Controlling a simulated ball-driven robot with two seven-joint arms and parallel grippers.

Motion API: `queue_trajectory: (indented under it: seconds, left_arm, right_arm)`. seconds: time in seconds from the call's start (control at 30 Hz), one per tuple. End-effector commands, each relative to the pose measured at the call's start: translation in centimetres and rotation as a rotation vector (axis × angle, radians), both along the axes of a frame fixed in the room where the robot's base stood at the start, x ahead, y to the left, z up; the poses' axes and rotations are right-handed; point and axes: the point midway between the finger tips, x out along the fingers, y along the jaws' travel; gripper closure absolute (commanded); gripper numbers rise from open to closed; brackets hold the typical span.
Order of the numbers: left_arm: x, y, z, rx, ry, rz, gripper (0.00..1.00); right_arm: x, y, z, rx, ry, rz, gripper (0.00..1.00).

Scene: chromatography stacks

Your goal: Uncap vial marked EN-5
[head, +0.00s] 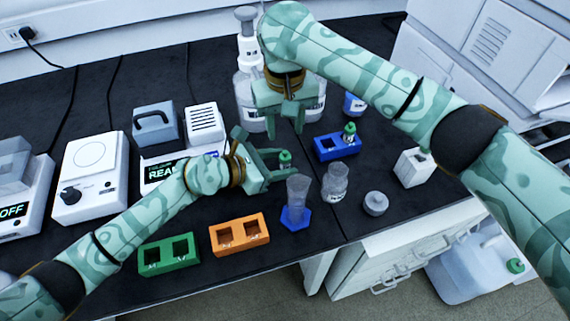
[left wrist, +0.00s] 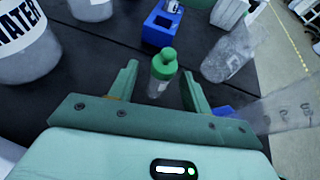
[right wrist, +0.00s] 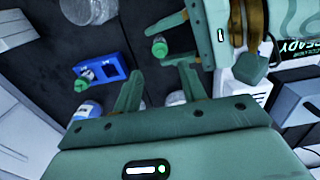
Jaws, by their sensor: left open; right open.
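A small clear vial with a green cap (head: 285,158) is between the open fingers of my left gripper (head: 276,165). The left wrist view shows this vial (left wrist: 162,78) with a gap on each side, and the right wrist view shows its green cap (right wrist: 159,48). My right gripper (head: 285,128) is open and empty, fingers pointing down, above and behind the vial. A second green-capped vial (head: 349,132) stands in the blue rack (head: 337,148), to the right. No marking on either vial is readable, so I cannot tell which is EN-5.
An empty-looking green rack (head: 170,253) and orange rack (head: 239,234) stand near the front edge. Large bottles stand behind my right gripper.

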Motion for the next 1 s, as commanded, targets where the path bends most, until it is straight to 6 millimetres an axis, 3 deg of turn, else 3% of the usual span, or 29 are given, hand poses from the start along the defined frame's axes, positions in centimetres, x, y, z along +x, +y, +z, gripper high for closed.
queue_trajectory:
  seconds: [0.1,0.27,0.3,0.37,0.4,0.53,0.67,0.87,1.0]
  left_arm:
    - [0.0,0.0,0.0,0.000,0.000,0.000,0.51]
    - [0.0,0.0,0.0,0.000,0.001,0.000,0.96]
    - [0.0,0.0,0.0,0.000,0.001,0.000,1.00]
    - [0.0,0.0,0.0,0.000,0.001,0.000,1.00]
    - [0.0,0.0,0.0,0.000,0.001,0.000,1.00]
    - [0.0,0.0,0.0,0.000,0.001,0.000,1.00]
    - [0.0,0.0,0.0,0.000,0.001,0.000,1.00]
    - [0.0,0.0,0.0,0.000,0.001,0.000,1.00]
    - [0.0,0.0,0.0,0.000,0.001,0.000,1.00]
  right_arm:
    - [0.0,0.0,0.0,0.000,0.000,0.000,0.59]
    - [0.0,0.0,0.0,0.000,0.000,0.000,0.59]
    - [0.0,0.0,0.0,0.000,0.000,0.000,0.59]
    - [0.0,0.0,0.0,0.000,0.000,0.000,0.61]
    - [0.0,0.0,0.1,0.000,-0.002,0.000,0.71]
    - [0.9,-1.9,1.0,-0.019,-0.045,-0.003,0.71]
    - [0.2,-2.7,2.8,-0.014,-0.150,0.027,0.71]
    - [-2.5,-2.1,4.3,0.042,-0.250,0.038,0.71]
    - [-3.3,-1.0,3.8,0.085,-0.257,0.007,0.71]
